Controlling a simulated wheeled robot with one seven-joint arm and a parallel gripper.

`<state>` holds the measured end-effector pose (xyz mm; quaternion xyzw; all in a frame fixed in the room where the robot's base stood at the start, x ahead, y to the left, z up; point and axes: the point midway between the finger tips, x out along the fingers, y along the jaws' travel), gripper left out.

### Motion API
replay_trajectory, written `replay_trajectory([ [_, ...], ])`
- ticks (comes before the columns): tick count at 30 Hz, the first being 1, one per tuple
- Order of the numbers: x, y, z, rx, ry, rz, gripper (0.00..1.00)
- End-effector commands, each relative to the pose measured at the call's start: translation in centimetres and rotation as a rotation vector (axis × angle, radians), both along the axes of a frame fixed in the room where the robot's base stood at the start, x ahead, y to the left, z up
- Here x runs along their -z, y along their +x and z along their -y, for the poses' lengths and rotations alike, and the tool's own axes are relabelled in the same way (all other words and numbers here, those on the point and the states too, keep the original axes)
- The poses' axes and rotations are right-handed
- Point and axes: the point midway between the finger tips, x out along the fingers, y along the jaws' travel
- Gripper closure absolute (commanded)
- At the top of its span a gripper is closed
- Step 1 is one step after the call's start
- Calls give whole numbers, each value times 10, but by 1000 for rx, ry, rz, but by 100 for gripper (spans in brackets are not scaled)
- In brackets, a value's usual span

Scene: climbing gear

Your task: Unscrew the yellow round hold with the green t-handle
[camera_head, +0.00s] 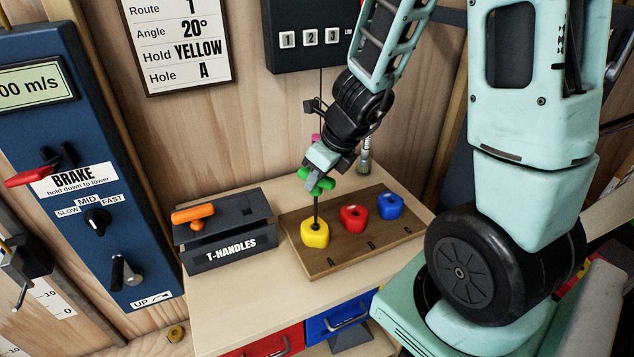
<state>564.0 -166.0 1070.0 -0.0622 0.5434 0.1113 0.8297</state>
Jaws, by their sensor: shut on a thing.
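The yellow round hold (315,235) sits at the left end of a wooden board (344,262) on the bench. My gripper (317,176) is above it, shut on the green t-handle (325,185). The handle's dark shaft (317,212) runs down from the grip to the middle of the yellow hold and looks nearly upright. Whether its tip is seated in the bolt is too small to tell. My gripper hides part of the green grip.
A red hold (353,218) and a blue hold (391,205) sit to the right on the board. A dark T-HANDLES box (228,252) with an orange t-handle (193,214) stands at left. A blue brake panel (85,180) is farther left. Bare bench lies in front.

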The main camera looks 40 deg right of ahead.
Motion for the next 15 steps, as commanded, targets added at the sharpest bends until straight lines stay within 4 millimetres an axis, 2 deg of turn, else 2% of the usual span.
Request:
replay_trajectory([
  [10, -2, 0, 0, 14, 1, 1, 100],
  [15, -17, 0, 0, 13, 0, 1, 100],
])
